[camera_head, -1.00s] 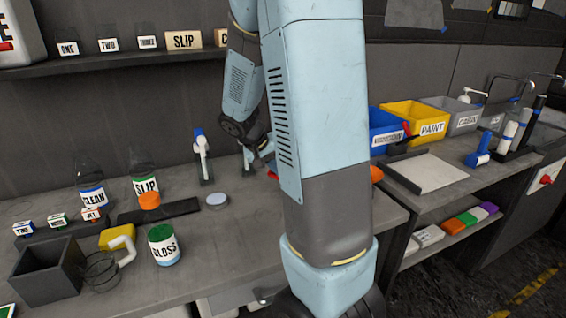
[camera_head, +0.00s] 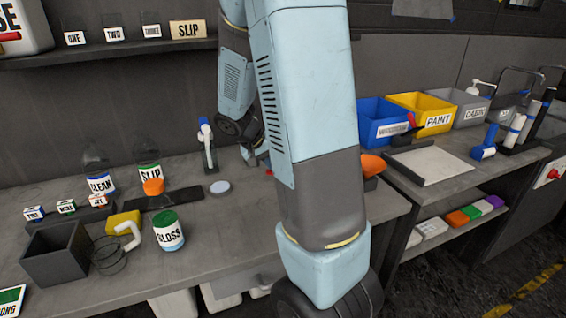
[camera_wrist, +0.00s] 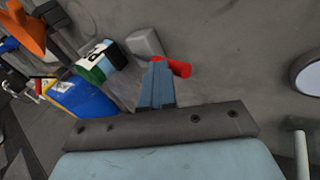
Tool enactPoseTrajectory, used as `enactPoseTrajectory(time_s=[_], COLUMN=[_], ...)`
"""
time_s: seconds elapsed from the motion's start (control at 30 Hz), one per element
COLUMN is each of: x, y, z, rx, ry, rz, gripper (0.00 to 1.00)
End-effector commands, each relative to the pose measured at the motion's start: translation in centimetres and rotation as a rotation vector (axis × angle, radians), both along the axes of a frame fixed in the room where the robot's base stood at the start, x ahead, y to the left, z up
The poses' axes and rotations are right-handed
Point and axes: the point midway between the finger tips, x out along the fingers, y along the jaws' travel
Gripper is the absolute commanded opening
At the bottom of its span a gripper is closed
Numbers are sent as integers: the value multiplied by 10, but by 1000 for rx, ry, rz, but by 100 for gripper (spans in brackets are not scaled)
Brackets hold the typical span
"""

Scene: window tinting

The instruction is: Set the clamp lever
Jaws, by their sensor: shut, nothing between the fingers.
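In the head view an upright lever with a blue tip and white shaft (camera_head: 205,129) stands on a dark base at the back of the bench; I cannot tell for sure that it is the clamp lever. In the wrist view my gripper (camera_wrist: 158,68) is shut and empty, its blue-grey fingers together. A red rounded piece (camera_wrist: 179,67) lies just right of the fingertips; whether they touch is unclear. A pale grey block (camera_wrist: 145,43) sits just beyond. In the head view my arm hides the gripper and the bench around it.
Left on the bench are CLEAN (camera_head: 102,185), SLIP (camera_head: 149,172) and GLOSS (camera_head: 168,232) containers, a dark open box (camera_head: 58,252) and a round pale disc (camera_head: 220,187). An orange object (camera_head: 373,165) shows right of my arm. Blue (camera_head: 374,112) and yellow (camera_head: 408,101) bins stand at right.

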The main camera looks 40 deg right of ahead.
Motion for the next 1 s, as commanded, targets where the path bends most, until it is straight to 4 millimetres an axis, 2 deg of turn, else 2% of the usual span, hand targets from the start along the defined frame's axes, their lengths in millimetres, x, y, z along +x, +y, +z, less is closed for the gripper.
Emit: enactPoseTrajectory(time_s=[0.03, 0.37, 0.8, 1.0], x=[-3, -2, -1, -1], y=[8, 12, 51, 63], z=[-8, -5, 47, 61], rx=[13, 12, 5, 3], ry=[12, 10, -1, -1], rz=[10, 12, -8, -17], gripper=[0, 0, 0, 0])
